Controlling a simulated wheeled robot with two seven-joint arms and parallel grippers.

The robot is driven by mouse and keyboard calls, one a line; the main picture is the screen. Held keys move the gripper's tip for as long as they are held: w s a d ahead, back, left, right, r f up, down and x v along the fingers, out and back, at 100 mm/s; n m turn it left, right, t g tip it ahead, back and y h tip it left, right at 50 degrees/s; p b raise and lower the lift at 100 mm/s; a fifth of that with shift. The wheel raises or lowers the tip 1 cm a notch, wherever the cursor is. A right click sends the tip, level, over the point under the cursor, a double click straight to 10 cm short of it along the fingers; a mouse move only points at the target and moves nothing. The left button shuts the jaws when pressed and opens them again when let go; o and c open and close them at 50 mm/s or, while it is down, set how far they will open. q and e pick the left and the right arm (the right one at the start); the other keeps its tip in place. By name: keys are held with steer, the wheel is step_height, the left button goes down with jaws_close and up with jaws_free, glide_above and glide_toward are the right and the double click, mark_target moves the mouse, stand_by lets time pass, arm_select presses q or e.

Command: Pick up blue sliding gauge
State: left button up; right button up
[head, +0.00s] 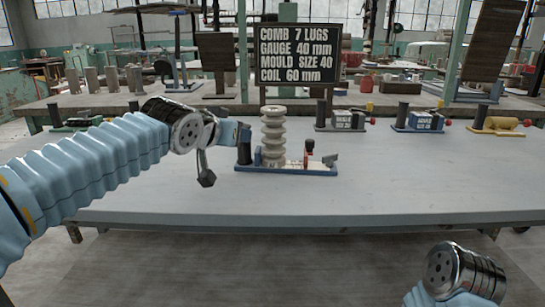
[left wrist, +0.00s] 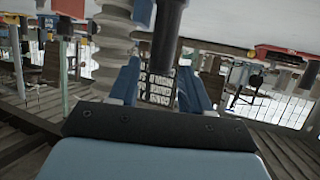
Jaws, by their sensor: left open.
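A gauge with a blue base (head: 290,170) stands near the middle of the table. It carries a black post (head: 244,148) at its left end, a tall ribbed grey clay coil (head: 273,137) and a small red-and-black part on the right. My left gripper (head: 238,134) is at the black post from the left. In the left wrist view, which appears upside down, the black post (left wrist: 167,45) stands between the two blue fingers (left wrist: 160,80), which are open. Contact cannot be told. My right wrist shows at the bottom right; its gripper is out of frame.
Other gauges stand along the table's back: one with a grey block (head: 347,119), one with a blue block (head: 420,120), a yellow one (head: 498,122) and a green one (head: 82,122). A lettered board (head: 297,53) stands behind. The table's front (head: 380,190) is clear.

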arm_select(q)
steer(key=p, duration=0.1)
glide_above(245, 162)
steer(key=w, duration=0.2)
step_height(245, 162, down, 3)
steer(key=shift+a+r, duration=0.1)
jaws_close()
steer(key=shift+r, duration=0.2)
